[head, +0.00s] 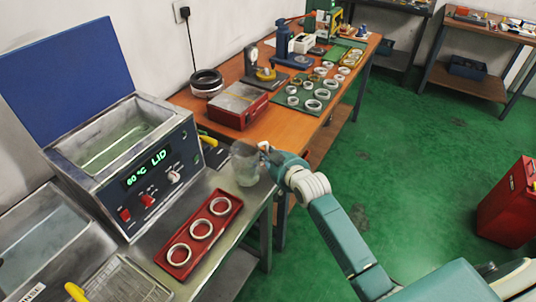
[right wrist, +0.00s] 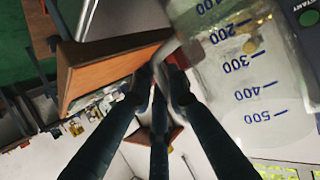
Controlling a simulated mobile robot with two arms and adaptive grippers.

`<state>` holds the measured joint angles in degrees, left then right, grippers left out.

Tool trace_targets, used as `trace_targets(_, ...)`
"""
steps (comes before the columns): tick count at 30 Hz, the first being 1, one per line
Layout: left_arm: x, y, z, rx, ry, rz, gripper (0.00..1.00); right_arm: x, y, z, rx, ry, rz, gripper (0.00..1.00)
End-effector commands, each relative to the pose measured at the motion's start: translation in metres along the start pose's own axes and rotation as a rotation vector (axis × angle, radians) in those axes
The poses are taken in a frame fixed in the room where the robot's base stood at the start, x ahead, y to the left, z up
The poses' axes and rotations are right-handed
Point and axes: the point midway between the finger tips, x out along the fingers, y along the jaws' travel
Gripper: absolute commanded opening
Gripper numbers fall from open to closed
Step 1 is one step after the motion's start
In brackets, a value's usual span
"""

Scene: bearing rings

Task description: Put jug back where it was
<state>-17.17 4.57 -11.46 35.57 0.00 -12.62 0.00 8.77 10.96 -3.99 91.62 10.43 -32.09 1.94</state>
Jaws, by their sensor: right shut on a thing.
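The clear jug (head: 246,166) is upright at the back right edge of the steel bench (head: 228,177). I cannot tell whether its base touches the bench. In the right wrist view the jug (right wrist: 240,70) shows blue volume marks and looks see-through. My right gripper (head: 264,149) reaches in from the right and is shut on the jug's handle (right wrist: 172,52). The fingers (right wrist: 163,85) meet around the handle, and the jug's body lies beside them. My left gripper is in neither view.
An ultrasonic bath (head: 160,185) with its blue lid (head: 70,75) raised stands left of the jug. A red tray (head: 183,220) with three rings lies in front. A wooden bench (head: 185,98) with a red case (head: 238,106) is behind. Green floor is open at right.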

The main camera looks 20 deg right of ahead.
Motion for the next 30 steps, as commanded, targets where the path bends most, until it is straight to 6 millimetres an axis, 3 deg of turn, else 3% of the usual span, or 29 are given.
trace_targets(1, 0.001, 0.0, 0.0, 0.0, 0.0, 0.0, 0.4, 0.001, 0.0, 0.001, 0.001, 0.002, 0.0, 0.0)
trace_targets(2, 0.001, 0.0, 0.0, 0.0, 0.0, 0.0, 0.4, 0.001, 0.0, 0.001, 0.0, 0.0, 0.0, 0.21)
trace_targets(4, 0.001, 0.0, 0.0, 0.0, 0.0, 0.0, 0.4, 0.001, 0.0, 0.001, 0.0, 0.0, 0.0, 0.34)
trace_targets(17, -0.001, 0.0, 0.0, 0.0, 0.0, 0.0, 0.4, -0.008, 0.0, 0.0, 0.0, -0.002, 0.0, 0.34)
trace_targets(30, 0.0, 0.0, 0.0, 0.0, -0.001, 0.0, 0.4, -0.093, 0.0, 0.0, -0.001, -0.002, -0.001, 0.34)
